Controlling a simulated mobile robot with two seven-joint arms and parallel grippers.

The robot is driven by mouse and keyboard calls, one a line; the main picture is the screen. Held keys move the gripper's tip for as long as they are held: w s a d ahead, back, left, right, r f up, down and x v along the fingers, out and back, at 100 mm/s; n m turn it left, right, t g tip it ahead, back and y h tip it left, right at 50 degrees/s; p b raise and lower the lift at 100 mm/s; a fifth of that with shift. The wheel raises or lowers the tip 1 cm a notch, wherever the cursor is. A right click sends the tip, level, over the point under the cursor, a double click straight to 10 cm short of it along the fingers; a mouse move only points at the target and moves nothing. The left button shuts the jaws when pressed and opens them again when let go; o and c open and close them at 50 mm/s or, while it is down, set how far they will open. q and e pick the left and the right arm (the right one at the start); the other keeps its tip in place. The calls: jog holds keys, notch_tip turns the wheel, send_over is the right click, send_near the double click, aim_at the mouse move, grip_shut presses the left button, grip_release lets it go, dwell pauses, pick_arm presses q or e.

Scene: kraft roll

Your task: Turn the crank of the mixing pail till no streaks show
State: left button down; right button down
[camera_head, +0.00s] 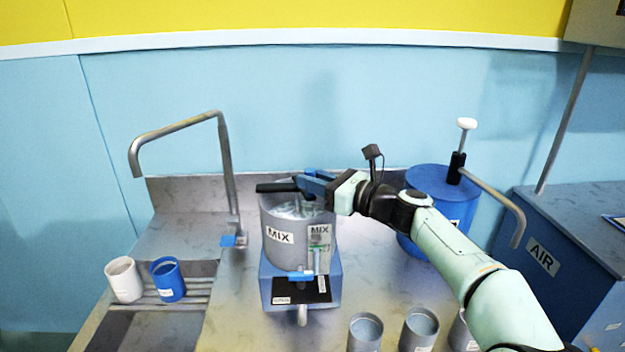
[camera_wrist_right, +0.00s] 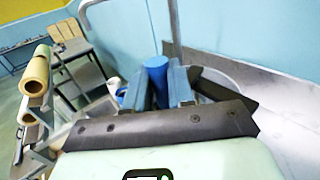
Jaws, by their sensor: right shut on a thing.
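The grey mixing pail (camera_head: 283,254), with MIX labels, stands on a blue base in the middle of the counter. Pale, whitish streaks show in its grey contents (camera_head: 290,211), partly covered by the crank and gripper. The dark crank arm (camera_head: 275,187) lies across the pail's top. My right gripper (camera_head: 312,183) reaches in from the right over the pail's rim and is shut on the crank's handle. In the right wrist view the blue upright crank handle (camera_wrist_right: 155,78) stands between the two fingers (camera_wrist_right: 160,90). My left gripper is not in view.
A bent metal tap (camera_head: 225,150) rises left of the pail. A white cup (camera_head: 123,280) and a blue cup (camera_head: 168,280) stand at left. Several grey cups (camera_head: 418,330) stand at front right. A blue drum (camera_head: 425,180) with a pump is behind my right arm.

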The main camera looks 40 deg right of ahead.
jog(key=shift+w+d+r, duration=0.1)
jog(key=shift+d+r, duration=0.05)
jog(key=shift+r, duration=0.1)
jog(key=c, duration=1.4)
grip_release()
jog(key=o, duration=0.4)
jog(key=shift+w+f, duration=0.1)
jog(key=shift+w, duration=0.1)
jog(key=shift+c, duration=0.2)
jog(key=shift+w+f, duration=0.15)
jog(key=shift+w, duration=0.15)
jog(key=shift+s, duration=0.4)
jog(key=v, duration=1.2)
jog(key=shift+s, duration=0.35)
jog(key=shift+d, duration=0.15)
